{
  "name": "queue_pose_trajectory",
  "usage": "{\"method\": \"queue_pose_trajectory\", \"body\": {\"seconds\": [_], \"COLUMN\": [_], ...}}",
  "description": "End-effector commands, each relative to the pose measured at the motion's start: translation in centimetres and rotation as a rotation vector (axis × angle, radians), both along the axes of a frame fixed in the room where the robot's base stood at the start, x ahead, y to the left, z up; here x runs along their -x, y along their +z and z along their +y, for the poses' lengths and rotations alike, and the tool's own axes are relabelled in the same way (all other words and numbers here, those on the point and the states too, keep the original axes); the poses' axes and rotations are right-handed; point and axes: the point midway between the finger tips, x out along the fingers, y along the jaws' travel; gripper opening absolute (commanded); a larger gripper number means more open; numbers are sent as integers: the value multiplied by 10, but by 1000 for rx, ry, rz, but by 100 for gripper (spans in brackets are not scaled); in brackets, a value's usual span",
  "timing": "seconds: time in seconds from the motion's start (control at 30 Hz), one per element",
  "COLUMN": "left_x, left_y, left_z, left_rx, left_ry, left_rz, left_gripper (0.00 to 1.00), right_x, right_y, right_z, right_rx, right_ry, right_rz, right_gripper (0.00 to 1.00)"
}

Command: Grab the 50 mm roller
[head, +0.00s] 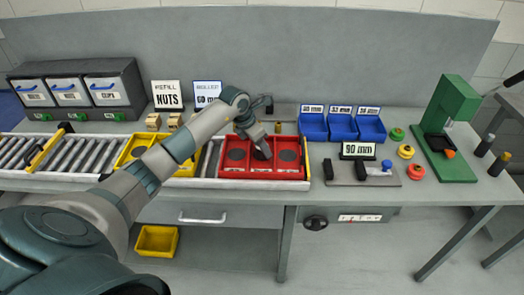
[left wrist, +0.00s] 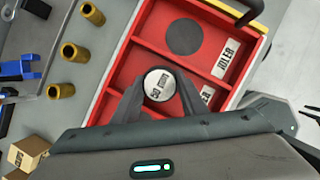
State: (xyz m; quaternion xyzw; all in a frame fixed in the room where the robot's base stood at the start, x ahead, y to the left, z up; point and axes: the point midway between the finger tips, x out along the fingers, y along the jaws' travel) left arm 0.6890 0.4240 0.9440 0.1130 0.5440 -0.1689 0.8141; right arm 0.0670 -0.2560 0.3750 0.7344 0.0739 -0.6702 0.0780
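The roller (left wrist: 159,84), a round piece with a pale top that appears to read 50 mm, stands in a compartment of the red tray (left wrist: 118,79) in the left wrist view. My left gripper (left wrist: 160,82) reaches down over it, one dark finger on each side close to the roller. I cannot tell whether the fingers touch it. In the head view my left gripper (head: 260,148) is low in the middle of the red tray (head: 262,173), and the roller is hidden there.
A yellow tray (head: 186,170) stands left of the red one on the conveyor. Several brass-coloured bushings (left wrist: 68,51) stand behind the tray. Blue bins (head: 313,127) and a green press (head: 450,130) are to the right. Small cardboard boxes (head: 153,122) stand behind my arm.

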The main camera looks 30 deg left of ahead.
Motion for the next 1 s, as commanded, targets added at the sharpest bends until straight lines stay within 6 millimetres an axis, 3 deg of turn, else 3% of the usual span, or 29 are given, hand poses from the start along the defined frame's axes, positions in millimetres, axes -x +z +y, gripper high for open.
{"method": "queue_pose_trajectory", "body": {"seconds": [0.47,0.77,1.0], "left_x": [-1,-1,-1], "left_y": [5,41,67], "left_z": [0,1,-49], "left_rx": [0,-2,-1], "left_ry": [-1,-1,-5], "left_rz": [-2,-7,-6], "left_gripper": [10,10,10], "right_x": [0,0,-1], "right_y": [-4,-29,-47], "right_z": [-1,-1,-1], "right_rx": [1,1,1], "right_ry": [0,0,0], "right_rz": [0,0,-1], "right_gripper": [31,31,31]}}
